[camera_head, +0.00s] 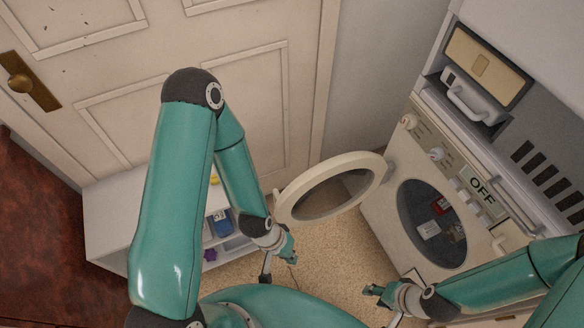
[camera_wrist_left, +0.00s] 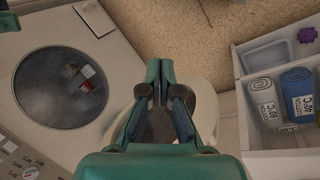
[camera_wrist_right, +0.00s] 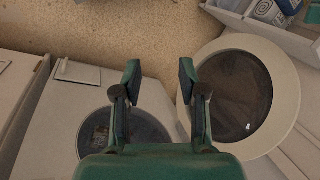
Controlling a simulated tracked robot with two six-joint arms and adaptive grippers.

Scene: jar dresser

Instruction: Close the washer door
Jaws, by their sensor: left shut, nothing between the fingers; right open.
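The washer (camera_head: 385,215) stands at the right with its round opening (camera_head: 432,225) exposed and items visible inside. Its round door (camera_head: 284,205), a cream ring with dark glass, is swung wide open to the left. My left gripper (camera_head: 290,256) is shut and empty, below the door in the head view. In the left wrist view the door (camera_wrist_left: 207,110) lies partly hidden behind my left gripper (camera_wrist_left: 165,90). My right gripper (camera_head: 372,291) is open and empty, in front of the washer's lower part. In the right wrist view the door (camera_wrist_right: 285,75) is right of my right gripper (camera_wrist_right: 158,75).
A white shelf unit (camera_head: 110,215) with rolled towels (camera_wrist_left: 299,90) stands left of the open door. A closed room door (camera_head: 245,70) is behind. A dispenser drawer with a handle (camera_head: 466,97) shows at upper right. Speckled floor (camera_head: 325,250) is clear between shelf and washer.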

